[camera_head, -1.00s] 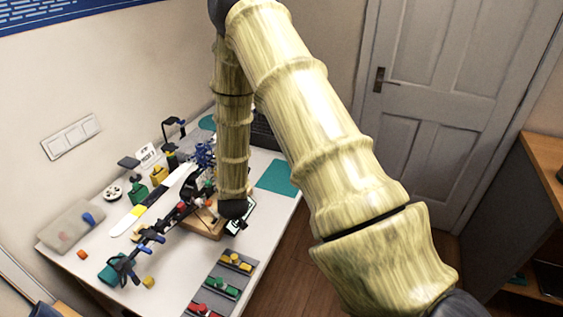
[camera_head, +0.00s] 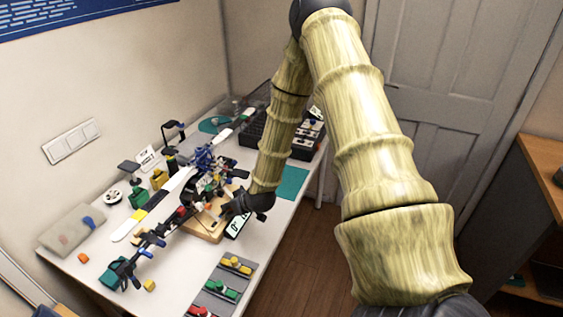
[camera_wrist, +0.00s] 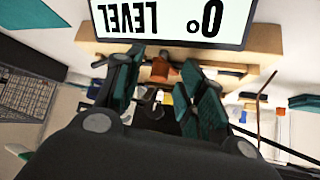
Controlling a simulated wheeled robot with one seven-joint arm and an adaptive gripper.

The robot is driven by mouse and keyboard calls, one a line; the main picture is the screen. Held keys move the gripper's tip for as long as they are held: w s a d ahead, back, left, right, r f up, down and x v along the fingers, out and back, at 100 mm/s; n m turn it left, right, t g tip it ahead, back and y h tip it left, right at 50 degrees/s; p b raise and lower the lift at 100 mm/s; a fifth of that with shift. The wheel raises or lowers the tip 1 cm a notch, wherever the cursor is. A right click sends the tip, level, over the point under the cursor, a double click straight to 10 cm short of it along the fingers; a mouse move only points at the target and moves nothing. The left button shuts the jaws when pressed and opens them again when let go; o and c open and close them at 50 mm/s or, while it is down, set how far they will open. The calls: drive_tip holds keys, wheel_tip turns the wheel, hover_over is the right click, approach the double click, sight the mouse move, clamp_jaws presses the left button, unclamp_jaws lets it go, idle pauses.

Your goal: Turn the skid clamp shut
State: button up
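My gripper (camera_head: 238,204) is low over the right side of the wooden board (camera_head: 203,229) on the table. In the wrist view my gripper (camera_wrist: 163,66) has its two teal-padded fingers apart. A small orange-brown part (camera_wrist: 160,72), perhaps the clamp's handle, shows in the gap between them. I cannot tell whether the fingers touch it. The wooden block (camera_wrist: 265,42) lies just beyond the fingertips. In the head view my gripper and wrist hide part of the board, and the clamp cannot be made out clearly.
A "0° LEVEL" sign (camera_head: 236,226) lies by the board's right edge; it fills the top of the wrist view (camera_wrist: 170,18). A dark jointed assembly (camera_head: 160,228) runs across the table on the left. Grey strips with coloured blocks (camera_head: 222,290) lie in front. A teal mat (camera_head: 292,182) is clear.

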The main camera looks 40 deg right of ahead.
drive_tip(key=shift+d+n+y+p, duration=0.15)
drive_tip(key=shift+n+y+p, duration=0.15)
drive_tip(key=shift+n+y, duration=0.4)
drive_tip(key=shift+d+n+y+p, duration=0.15)
drive_tip(key=shift+n+y+p, duration=0.1)
drive_tip(key=shift+n+y, duration=0.45)
drive_tip(key=shift+w+d+n+g+y, duration=0.15)
drive_tip(key=shift+n+g+y, duration=0.15)
drive_tip(key=shift+n, duration=0.5)
